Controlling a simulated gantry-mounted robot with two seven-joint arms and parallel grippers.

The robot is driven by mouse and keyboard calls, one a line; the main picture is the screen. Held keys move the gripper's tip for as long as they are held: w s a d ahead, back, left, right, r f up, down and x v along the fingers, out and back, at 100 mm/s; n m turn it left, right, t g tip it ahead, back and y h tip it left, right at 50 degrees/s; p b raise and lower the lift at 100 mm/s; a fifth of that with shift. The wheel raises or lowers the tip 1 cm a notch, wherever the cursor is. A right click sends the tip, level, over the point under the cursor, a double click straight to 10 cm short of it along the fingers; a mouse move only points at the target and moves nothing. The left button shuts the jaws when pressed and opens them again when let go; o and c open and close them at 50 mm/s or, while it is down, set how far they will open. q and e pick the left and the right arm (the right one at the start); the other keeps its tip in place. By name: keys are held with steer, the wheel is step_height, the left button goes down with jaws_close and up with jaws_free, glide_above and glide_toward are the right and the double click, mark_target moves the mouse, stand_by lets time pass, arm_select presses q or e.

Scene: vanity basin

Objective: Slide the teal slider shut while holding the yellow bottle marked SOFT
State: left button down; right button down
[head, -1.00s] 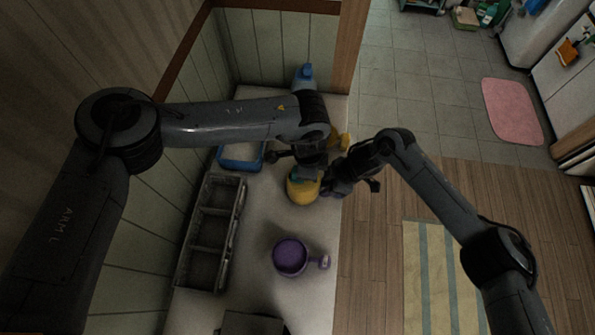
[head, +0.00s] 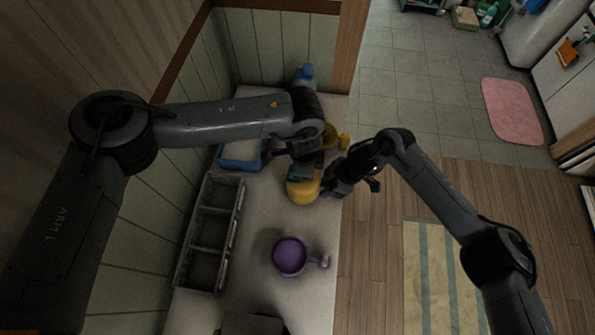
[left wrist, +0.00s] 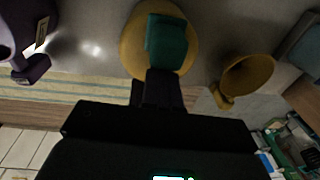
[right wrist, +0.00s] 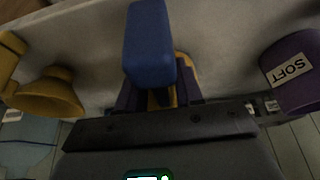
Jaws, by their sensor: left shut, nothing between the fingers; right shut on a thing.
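The yellow bottle (head: 303,192) stands near the counter's right edge. A teal slider (head: 298,173) is on its top and also shows in the left wrist view (left wrist: 166,42). My left gripper (left wrist: 158,78) is shut and empty, its tips at the slider's near edge; contact is unclear. My right gripper (right wrist: 160,88) is shut on the bottle from the right. In the right wrist view a blue block-like part (right wrist: 150,45) covers most of the yellow body. The label SOFT reads on a purple vessel (right wrist: 290,80); no label shows on the yellow bottle.
A purple mug (head: 290,257) stands nearer the front. A yellow mug (left wrist: 247,77) is beside the bottle. A blue tray (head: 240,163) and a grey compartment tray (head: 210,235) lie along the wall. A blue bottle (head: 304,76) stands far back.

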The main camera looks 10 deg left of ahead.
arm_select(q)
steer(key=shift+r, duration=1.6)
steer(key=shift+r, duration=0.1)
steer(key=r, duration=0.1)
steer(key=d+r, duration=0.1)
steer(key=r, duration=0.1)
steer(key=shift+r, duration=0.1)
arm_select(e)
steer(key=c, duration=0.7)
jaws_free()
steer(key=shift+o, duration=0.2)
